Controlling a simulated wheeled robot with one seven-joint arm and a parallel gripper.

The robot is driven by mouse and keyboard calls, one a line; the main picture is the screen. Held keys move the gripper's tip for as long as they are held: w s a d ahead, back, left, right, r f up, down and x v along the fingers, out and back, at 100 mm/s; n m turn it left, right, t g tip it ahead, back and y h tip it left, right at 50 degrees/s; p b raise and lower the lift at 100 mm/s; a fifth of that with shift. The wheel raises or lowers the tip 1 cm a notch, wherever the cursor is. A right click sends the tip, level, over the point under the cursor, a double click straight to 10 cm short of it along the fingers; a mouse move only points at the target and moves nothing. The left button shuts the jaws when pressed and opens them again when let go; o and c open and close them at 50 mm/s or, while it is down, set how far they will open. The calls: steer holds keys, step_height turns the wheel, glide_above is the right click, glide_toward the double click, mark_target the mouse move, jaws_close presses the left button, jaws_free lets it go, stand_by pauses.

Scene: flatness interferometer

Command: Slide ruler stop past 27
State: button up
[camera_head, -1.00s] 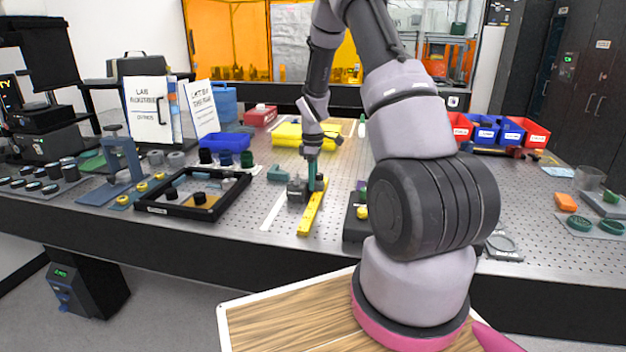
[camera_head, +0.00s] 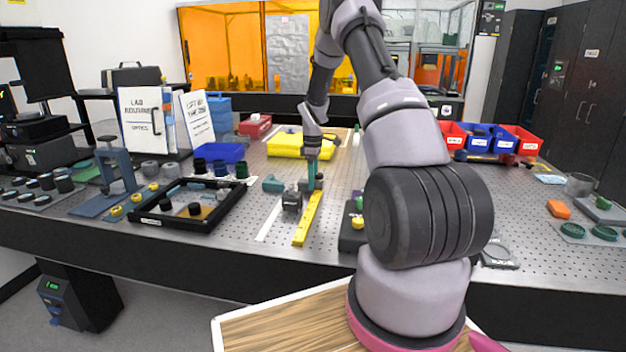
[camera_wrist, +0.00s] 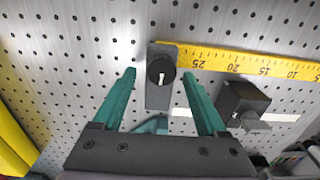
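The yellow ruler (camera_wrist: 215,65) runs across the top right in the wrist view, its numbers falling from 25 near its left end toward the right. A dark grey stop (camera_wrist: 153,96) with a round black knob and white mark sits across the ruler's left end, beyond the 25 numeral; the exact reading under it is covered. My gripper (camera_wrist: 159,75) is open, its two green fingers on either side of the stop, with visible gaps. In the head view the ruler (camera_head: 306,222) points toward the table's front edge, and my gripper is at its far end.
A dark block with a knob (camera_wrist: 242,100) stands beside the ruler; it also shows in the head view (camera_head: 291,201). A black tray (camera_head: 172,222) lies to the left, a yellow bin (camera_head: 298,146) behind. A dark device with a yellow knob (camera_head: 352,240) stands right of the ruler.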

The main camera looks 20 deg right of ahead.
step_height(320, 180, up, 11)
stand_by(0.7)
steer(key=shift+f, duration=0.1)
steer(key=s+a+r+m+t, duration=0.2)
steer(key=s+a+r+m, duration=0.2)
steer(key=s+r, duration=0.55)
steer(key=s+a+r+m+t, duration=0.2)
steer(key=s+a+r+m, duration=0.2)
steer(key=s+r, duration=0.55)
steer(key=s+a+r+m+t+y, duration=0.1)
steer(key=s+a+r+m, duration=0.1)
steer(key=s, duration=0.6)
steer(key=s+a+r+m+t+y, duration=0.1)
steer(key=s+a+r+m+t, duration=0.1)
steer(key=s, duration=0.7)
step_height(320, 180, up, 2)
steer(key=a+m, duration=0.1)
steer(key=m, duration=0.2)
steer(key=shift+a+r, duration=0.2)
steer(key=shift+a, duration=0.1)
